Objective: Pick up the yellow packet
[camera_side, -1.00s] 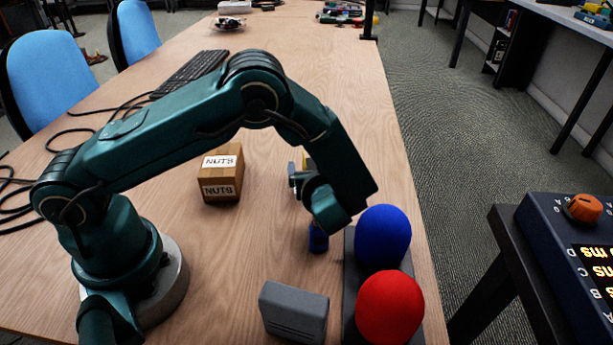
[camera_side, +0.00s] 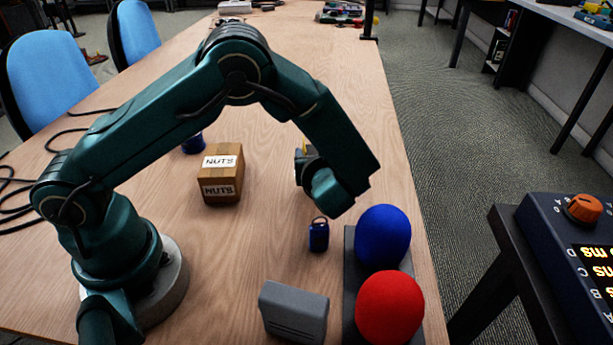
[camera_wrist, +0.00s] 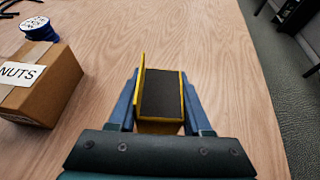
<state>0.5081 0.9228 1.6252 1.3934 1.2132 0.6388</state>
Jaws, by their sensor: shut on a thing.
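The yellow packet (camera_wrist: 160,95) is between the two fingers of my gripper (camera_wrist: 160,110) in the wrist view. It has yellow edges and a dark face. My gripper is shut on it, with a blue finger on each side. In the side view my gripper (camera_side: 302,165) is mostly hidden behind my wrist, and only a small bit of the yellow packet (camera_side: 308,150) shows. The gripper appears to be above the wooden table, to the right of the nuts box; the exact height is hard to tell.
A cardboard box marked NUTS (camera_side: 220,173) stands left of the gripper, with a blue spool (camera_wrist: 38,28) behind it. A small blue object (camera_side: 318,235), a grey box (camera_side: 293,312), a blue ball (camera_side: 383,236) and a red ball (camera_side: 390,307) are nearer the camera.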

